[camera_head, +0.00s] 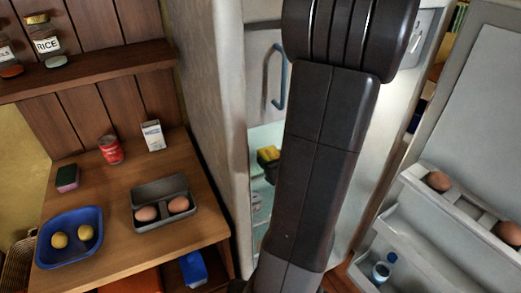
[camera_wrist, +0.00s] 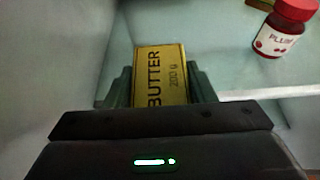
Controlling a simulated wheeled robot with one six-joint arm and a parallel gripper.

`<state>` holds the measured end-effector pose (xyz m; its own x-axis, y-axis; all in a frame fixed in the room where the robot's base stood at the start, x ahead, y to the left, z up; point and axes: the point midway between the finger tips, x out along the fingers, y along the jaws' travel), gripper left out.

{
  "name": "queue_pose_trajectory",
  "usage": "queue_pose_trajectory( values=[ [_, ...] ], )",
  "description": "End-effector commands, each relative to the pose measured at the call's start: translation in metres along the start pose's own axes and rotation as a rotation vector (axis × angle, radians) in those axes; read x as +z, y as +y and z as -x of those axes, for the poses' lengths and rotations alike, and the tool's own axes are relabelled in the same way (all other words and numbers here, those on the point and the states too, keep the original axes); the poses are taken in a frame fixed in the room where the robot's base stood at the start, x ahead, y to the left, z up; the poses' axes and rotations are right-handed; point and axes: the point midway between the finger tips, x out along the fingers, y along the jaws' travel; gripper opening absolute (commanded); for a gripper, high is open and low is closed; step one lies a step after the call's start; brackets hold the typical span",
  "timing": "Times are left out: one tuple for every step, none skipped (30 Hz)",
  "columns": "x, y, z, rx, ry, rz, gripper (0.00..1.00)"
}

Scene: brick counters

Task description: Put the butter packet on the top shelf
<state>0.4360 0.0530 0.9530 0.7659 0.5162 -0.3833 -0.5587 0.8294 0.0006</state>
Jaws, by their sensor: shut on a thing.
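The butter packet (camera_wrist: 160,70) is a yellow block with black lettering, upright in the picture in the wrist view. My gripper (camera_wrist: 160,88) is shut on it, with one grey-green finger on each side. Behind it is a pale glass shelf (camera_wrist: 240,80) of the fridge; I cannot tell whether the packet touches it. In the head view the fridge (camera_head: 213,100) stands open, and my arm hides much of its inside. A small yellow and dark patch shows left of my arm there, too small to name surely.
A red-lidded plum jar (camera_wrist: 277,32) stands on the shelf at right. The fridge door (camera_head: 480,110) is open, with eggs and a bottle (camera_head: 382,270) in its racks. At left, a wooden counter (camera_head: 110,245) holds a blue tray (camera_head: 68,262), an egg box, a can and a carton.

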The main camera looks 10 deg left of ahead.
Motion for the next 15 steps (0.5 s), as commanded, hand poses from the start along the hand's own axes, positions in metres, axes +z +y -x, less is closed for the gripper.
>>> queue_pose_trajectory(
  values=[
    [0.006, 0.001, -0.011, 0.006, -0.001, 0.003, 0.17],
    [0.008, 0.001, -0.017, 0.005, -0.001, 0.002, 0.17],
    [0.011, 0.002, -0.025, 0.006, 0.0, 0.002, 0.17],
    [0.015, 0.001, -0.032, 0.006, -0.002, 0.003, 0.17],
    [0.017, 0.001, -0.038, 0.005, 0.0, 0.003, 0.17],
    [0.021, 0.001, -0.046, 0.005, -0.001, 0.003, 0.17],
    [0.023, 0.001, -0.052, 0.005, -0.001, 0.002, 0.17],
    [0.025, 0.001, -0.057, 0.004, -0.001, 0.002, 0.17],
    [0.028, 0.0, -0.063, 0.003, 0.0, 0.002, 0.17],
    [0.029, 0.0, -0.067, 0.003, -0.001, 0.001, 0.17],
    [0.03, 0.001, -0.07, 0.002, -0.002, 0.001, 0.17],
    [0.031, 0.0, -0.073, 0.001, -0.001, 0.001, 0.17],
    [0.032, 0.0, -0.075, 0.001, -0.001, 0.001, 0.17],
    [0.032, 0.0, -0.076, 0.0, -0.001, 0.001, 0.17],
    [0.03, 0.0, -0.077, 0.0, 0.0, -0.001, 0.17]
  ],
)
